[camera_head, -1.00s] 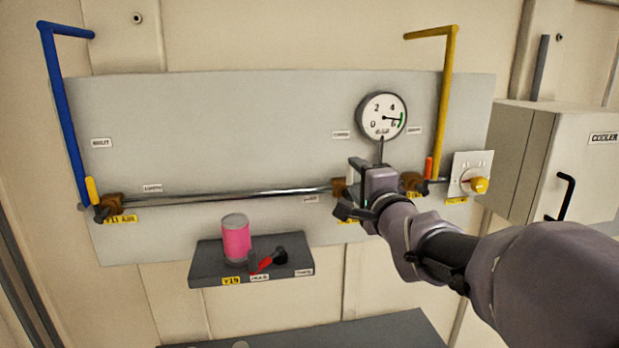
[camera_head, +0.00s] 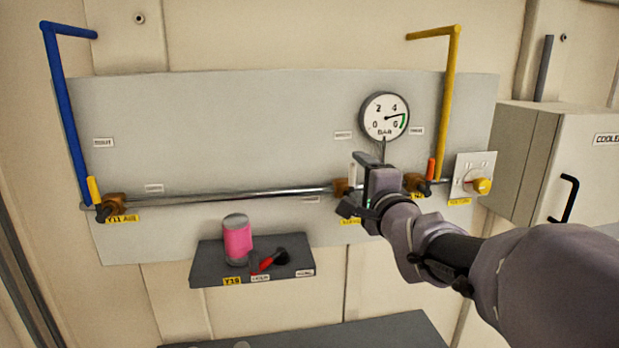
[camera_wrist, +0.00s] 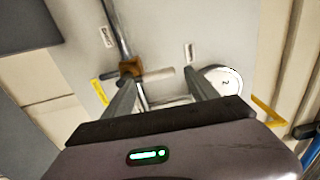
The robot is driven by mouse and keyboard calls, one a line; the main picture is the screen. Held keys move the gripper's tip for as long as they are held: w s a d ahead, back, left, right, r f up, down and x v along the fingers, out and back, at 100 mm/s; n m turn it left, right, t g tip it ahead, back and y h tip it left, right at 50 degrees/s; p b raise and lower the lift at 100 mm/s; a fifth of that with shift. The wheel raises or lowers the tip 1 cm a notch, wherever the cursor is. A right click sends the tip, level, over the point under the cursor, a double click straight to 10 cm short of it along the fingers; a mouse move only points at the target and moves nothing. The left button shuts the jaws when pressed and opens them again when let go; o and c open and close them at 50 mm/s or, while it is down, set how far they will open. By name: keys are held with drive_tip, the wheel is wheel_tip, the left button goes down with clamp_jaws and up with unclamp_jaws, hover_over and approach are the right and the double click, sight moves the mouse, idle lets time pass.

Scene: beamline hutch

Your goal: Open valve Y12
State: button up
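The middle brass valve (camera_head: 341,187) sits on the horizontal pipe below the gauge. Its yellow tag (camera_head: 348,222) is partly covered by my gripper, so I cannot read it as Y12. In the wrist view the brass valve body (camera_wrist: 131,67) has a pale grey handle (camera_wrist: 160,74) standing crosswise to the pipe. My gripper (camera_wrist: 158,80) is open, with one finger near the valve body and the other past the handle's free end. The handle lies between or just beyond the fingertips; I cannot tell if they touch it.
A pressure gauge (camera_head: 385,116) stands just above my gripper. The Y11 AIR valve (camera_head: 113,204) is at left, and another valve (camera_head: 416,182) with an orange handle is close on the right. A shelf (camera_head: 210,262) holding a pink cylinder (camera_head: 238,241) juts out below.

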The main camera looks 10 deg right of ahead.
drive_tip(key=s, duration=1.7)
drive_tip(key=shift+s+d+p, duration=0.2)
drive_tip(key=shift+d+p, duration=0.1)
drive_tip(key=shift+f, duration=0.1)
drive_tip(key=s+d+f+n+g+h+b, duration=0.1)
drive_tip(key=s+f+n+g+h+b, duration=0.15)
drive_tip(key=f+b, duration=1.2)
drive_tip(key=s+d+f+n+g+h+b, duration=0.1)
drive_tip(key=s+f+n+g+b, duration=0.2)
drive_tip(key=f+b, duration=1.2)
drive_tip(key=s+a+f+n+g+y+b, duration=0.1)
drive_tip(key=s+a+f+n+g+b, duration=0.1)
drive_tip(key=f, duration=0.7)
drive_tip(key=s+a+f+n+g+y+b, duration=0.2)
drive_tip(key=s+a+f, duration=0.3)
drive_tip(key=f, duration=0.4)
drive_tip(key=s+a+f+n+g+y+b, duration=0.2)
drive_tip(key=s+a+f+n+b, duration=0.2)
drive_tip(key=f, duration=0.5)
drive_tip(key=shift+a+f+g, duration=0.3)
drive_tip(key=shift+a+g, duration=0.05)
drive_tip(key=shift+a, duration=0.05)
